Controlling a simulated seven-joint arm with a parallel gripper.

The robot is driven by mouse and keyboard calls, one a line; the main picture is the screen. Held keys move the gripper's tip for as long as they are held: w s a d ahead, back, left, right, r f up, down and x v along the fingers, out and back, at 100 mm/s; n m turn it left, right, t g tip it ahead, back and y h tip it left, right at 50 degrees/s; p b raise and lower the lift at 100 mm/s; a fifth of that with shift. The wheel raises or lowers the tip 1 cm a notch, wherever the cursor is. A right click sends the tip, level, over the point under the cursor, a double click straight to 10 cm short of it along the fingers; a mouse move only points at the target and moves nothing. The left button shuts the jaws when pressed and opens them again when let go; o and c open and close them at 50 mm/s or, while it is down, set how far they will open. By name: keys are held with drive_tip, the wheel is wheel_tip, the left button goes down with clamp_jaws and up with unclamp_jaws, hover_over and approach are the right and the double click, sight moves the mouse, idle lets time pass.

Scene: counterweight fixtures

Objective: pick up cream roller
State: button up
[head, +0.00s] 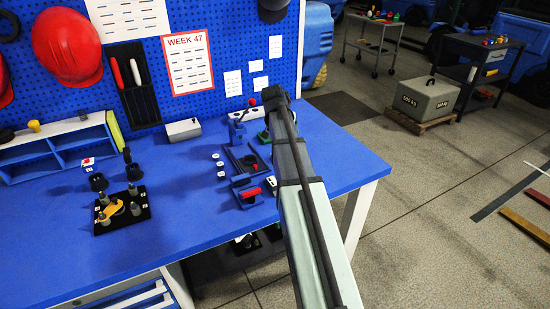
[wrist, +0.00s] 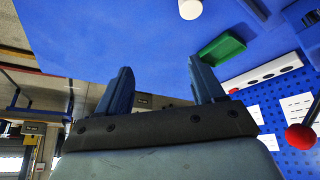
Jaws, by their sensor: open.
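A cream-white cylinder (wrist: 190,8), which looks like the cream roller, is cut off by the top edge of the wrist view. It is on the blue table. A small pale piece (head: 271,184) beside my arm in the head view may be the same roller; I cannot be sure. My gripper (wrist: 160,78) is open and empty, its two blue fingers apart. The roller is beyond the fingertips, not between them. In the head view my arm reaches over the table's right part, and its fingers cannot be made out.
A green tray (wrist: 222,47) is near the right finger. A red knob (wrist: 300,137) stands close by. Blue fixtures (head: 246,192) and several small white pieces lie left of my arm. A black board with pegs (head: 122,222) is further left. The table's front middle is clear.

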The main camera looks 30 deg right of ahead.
drive_tip(key=a+y, duration=0.1)
drive_tip(key=a, duration=0.5)
drive_tip(key=shift+n, duration=0.3)
drive_tip(key=x, duration=0.5)
drive_tip(key=w+x, duration=0.1)
drive_tip(key=x, duration=0.2)
drive_tip(key=shift+w, duration=0.1)
drive_tip(key=shift+x, duration=2.7)
drive_tip(key=shift+w+r, duration=0.1)
drive_tip(key=c, duration=1.2)
drive_tip(key=shift+o, duration=0.2)
drive_tip(key=shift+r, duration=0.15)
